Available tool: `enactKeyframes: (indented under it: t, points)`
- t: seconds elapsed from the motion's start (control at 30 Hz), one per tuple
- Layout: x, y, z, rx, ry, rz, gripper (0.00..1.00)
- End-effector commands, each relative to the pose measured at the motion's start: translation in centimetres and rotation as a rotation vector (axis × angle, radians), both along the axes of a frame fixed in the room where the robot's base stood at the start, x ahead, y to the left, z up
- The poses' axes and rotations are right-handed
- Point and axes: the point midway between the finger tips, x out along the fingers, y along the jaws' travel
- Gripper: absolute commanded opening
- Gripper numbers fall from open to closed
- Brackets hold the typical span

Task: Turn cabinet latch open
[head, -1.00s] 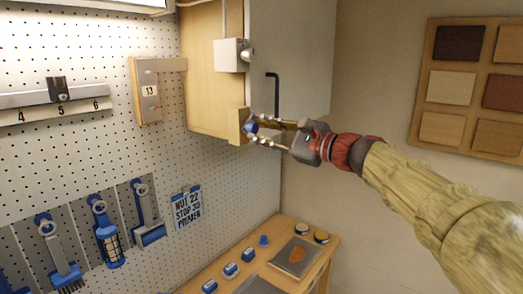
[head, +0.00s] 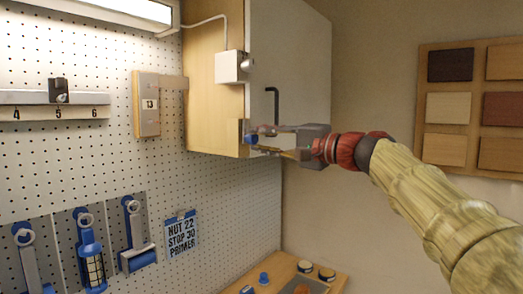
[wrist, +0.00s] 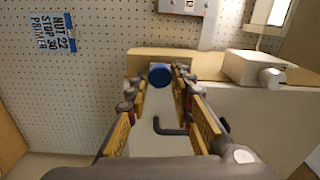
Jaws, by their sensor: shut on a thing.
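The cabinet (head: 212,95) hangs on the wall, with a wooden side and a grey front (head: 290,60). A blue latch knob (head: 249,139) sits at the lower front corner of the cabinet. In the wrist view the latch knob (wrist: 160,74) is a round blue piece between my fingertips. My gripper (head: 256,141) reaches in from the right and is shut on the knob; the fingers also show in the wrist view (wrist: 161,84). The fingers partly hide the latch in the head view, so its exact angle is hard to tell. The grey front looks closed against the cabinet side.
A black bar handle (head: 274,104) stands out just above my gripper. A white box with a round knob (head: 232,66) is higher on the cabinet. A pegboard with tools (head: 88,245) is at left. Below is a wooden bench (head: 280,272) with small items.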

Motion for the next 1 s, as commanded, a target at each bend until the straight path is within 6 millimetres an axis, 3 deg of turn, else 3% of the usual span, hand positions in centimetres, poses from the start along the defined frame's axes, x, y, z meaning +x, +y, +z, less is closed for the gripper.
enactKeyframes:
  t: [0.67,0.7,1.0]
  points:
    - [0.08,0.02,-0.19,-0.041,-0.049,0.001,0.00]
    - [0.08,0.02,-0.18,-0.041,-0.049,0.001,0.24]
    - [0.04,0.01,-0.10,-0.041,-0.050,0.001,0.41]
